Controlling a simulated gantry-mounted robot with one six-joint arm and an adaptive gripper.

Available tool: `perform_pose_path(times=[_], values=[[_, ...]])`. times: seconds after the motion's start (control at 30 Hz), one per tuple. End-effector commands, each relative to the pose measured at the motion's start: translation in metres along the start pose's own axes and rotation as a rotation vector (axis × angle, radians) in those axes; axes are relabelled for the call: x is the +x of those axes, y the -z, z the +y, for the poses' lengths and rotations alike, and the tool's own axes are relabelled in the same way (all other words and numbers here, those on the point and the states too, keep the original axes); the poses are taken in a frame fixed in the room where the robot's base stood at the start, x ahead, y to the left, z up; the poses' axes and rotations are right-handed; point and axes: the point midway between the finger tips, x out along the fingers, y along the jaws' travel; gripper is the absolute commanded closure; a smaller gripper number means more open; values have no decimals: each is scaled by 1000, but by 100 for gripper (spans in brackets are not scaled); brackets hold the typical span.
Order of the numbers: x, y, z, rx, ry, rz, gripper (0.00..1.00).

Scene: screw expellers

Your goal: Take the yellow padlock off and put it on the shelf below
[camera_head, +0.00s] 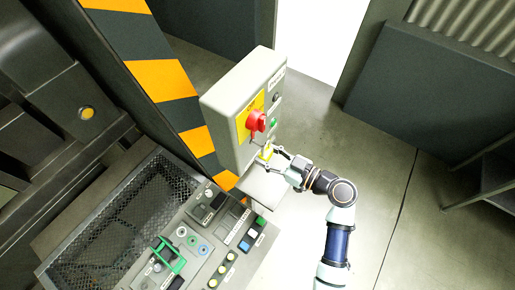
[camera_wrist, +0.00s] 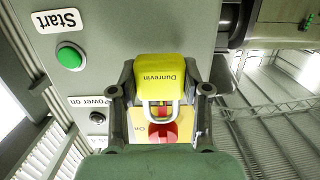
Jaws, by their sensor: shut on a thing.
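The yellow padlock (camera_wrist: 160,76), marked "Dunrevin", is between the fingers of my gripper (camera_wrist: 162,88) in the wrist view, where the picture is upside down. My gripper is shut on its body. Its metal shackle (camera_wrist: 158,112) points toward the red switch knob (camera_wrist: 162,132); I cannot tell whether it is still through the knob. In the head view the padlock (camera_head: 266,152) and my gripper (camera_head: 278,156) are just below the red knob (camera_head: 256,122) on the grey switch box. The small grey shelf (camera_head: 264,190) lies below the box and looks empty.
The switch box (camera_head: 228,100) carries a green Start button (camera_wrist: 70,57) and a black "Power on" fitting (camera_wrist: 97,117). A control panel (camera_head: 205,245) with buttons and a green handle (camera_head: 168,258) stands below left. Open floor (camera_head: 385,190) lies to the right.

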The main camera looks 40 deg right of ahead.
Motion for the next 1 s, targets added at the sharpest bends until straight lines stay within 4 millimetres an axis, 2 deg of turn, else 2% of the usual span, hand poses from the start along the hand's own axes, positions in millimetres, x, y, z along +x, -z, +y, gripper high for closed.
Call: perform_pose_path(times=[1.0], values=[[-46,-6,0,0,0,0,84]])
